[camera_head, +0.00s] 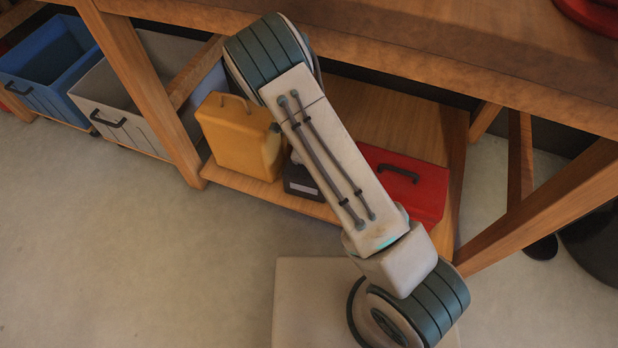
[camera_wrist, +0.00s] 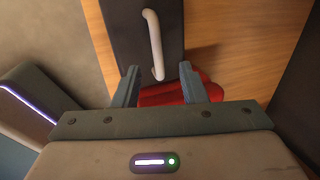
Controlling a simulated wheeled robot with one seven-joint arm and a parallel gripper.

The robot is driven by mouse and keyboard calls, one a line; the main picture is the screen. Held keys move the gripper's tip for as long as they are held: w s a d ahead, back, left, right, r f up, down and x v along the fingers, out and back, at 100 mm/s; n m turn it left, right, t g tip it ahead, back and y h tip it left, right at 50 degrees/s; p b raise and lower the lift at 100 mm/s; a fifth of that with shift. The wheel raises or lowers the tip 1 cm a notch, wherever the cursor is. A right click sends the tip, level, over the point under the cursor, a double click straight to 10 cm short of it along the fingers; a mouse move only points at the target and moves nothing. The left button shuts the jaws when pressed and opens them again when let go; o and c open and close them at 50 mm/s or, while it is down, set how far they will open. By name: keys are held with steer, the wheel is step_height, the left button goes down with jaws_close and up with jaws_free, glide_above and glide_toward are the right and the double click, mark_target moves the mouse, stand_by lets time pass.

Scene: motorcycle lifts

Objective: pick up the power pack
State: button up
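A dark grey box, which I take to be the power pack (camera_head: 303,184), stands on the low wooden shelf between a yellow can and a red toolbox. My arm covers much of it in the head view. In the wrist view, a dark box (camera_wrist: 127,32) with a pale bar handle (camera_wrist: 154,42) lies just ahead of my gripper (camera_wrist: 159,80). The gripper is open, its two fingers apart, with the handle's near end between and just beyond the tips. The fingers do not visibly grip anything. My gripper is hidden in the head view.
The yellow can (camera_head: 235,138) stands left of the dark box, and the red toolbox (camera_head: 415,186) right. Something red (camera_wrist: 172,94) shows between and behind the fingers. The wooden bench top (camera_head: 440,45) overhangs the shelf (camera_head: 268,196). Bench legs flank it.

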steer(key=b+x, duration=0.2)
steer(key=x, duration=0.1)
steer(key=b+x, duration=0.1)
steer(key=x, duration=0.1)
steer(key=shift+s+a+f, duration=0.1)
steer(key=shift+s+a, duration=0.05)
steer(key=shift+a, duration=0.1)
jaws_close()
stand_by(1.0)
